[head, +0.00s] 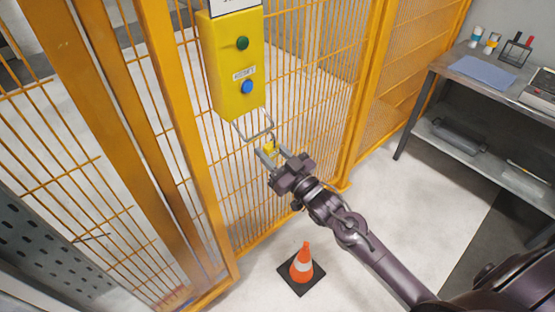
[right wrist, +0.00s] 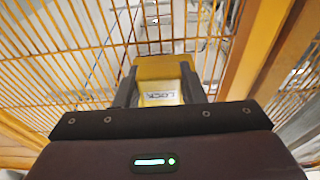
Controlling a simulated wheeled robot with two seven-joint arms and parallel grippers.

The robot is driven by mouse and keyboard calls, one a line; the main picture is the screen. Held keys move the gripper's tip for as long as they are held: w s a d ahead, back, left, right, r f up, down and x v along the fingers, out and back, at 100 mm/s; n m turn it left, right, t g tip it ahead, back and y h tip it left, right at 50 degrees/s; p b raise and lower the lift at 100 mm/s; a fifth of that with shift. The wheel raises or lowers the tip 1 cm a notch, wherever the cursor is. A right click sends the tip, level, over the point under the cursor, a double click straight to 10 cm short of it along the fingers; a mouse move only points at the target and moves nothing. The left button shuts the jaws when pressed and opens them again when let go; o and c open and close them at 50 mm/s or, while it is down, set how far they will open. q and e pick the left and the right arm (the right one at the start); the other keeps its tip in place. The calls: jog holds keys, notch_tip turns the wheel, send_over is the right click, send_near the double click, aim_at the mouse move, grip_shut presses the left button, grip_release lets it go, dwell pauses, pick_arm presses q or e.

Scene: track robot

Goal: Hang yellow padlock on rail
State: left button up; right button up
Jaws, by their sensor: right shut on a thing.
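The yellow padlock (head: 269,149) is between the fingers of my right gripper (head: 268,155), just below the yellow control box. In the right wrist view the padlock (right wrist: 158,90) shows a label on its face, and my right gripper (right wrist: 165,95) is shut on it. The rail (head: 258,131) is a thin grey bar under the box, close above the padlock. I cannot tell whether the shackle is around the rail or only beside it. My left gripper is not in view.
The yellow box (head: 234,62) with a green and a blue button is on the orange mesh fence (head: 312,90). A traffic cone (head: 302,263) stands on the floor below my right arm. A workbench (head: 480,85) with several items stands at the right.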

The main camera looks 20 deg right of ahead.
jog(key=shift+w+a+f+b, duration=0.25)
jog(key=shift+w+b, duration=0.25)
jog(key=shift+w, duration=0.1)
jog(key=shift+w+a+f+b, duration=0.25)
jog(key=shift+w+b, duration=0.2)
jog(key=shift+w, duration=0.2)
jog(key=shift+w+a+f+b, duration=0.2)
jog(key=shift+w+f+b, duration=0.05)
jog(key=shift+w+b, duration=0.3)
jog(key=o, duration=1.1)
jog(key=shift+f, duration=0.1)
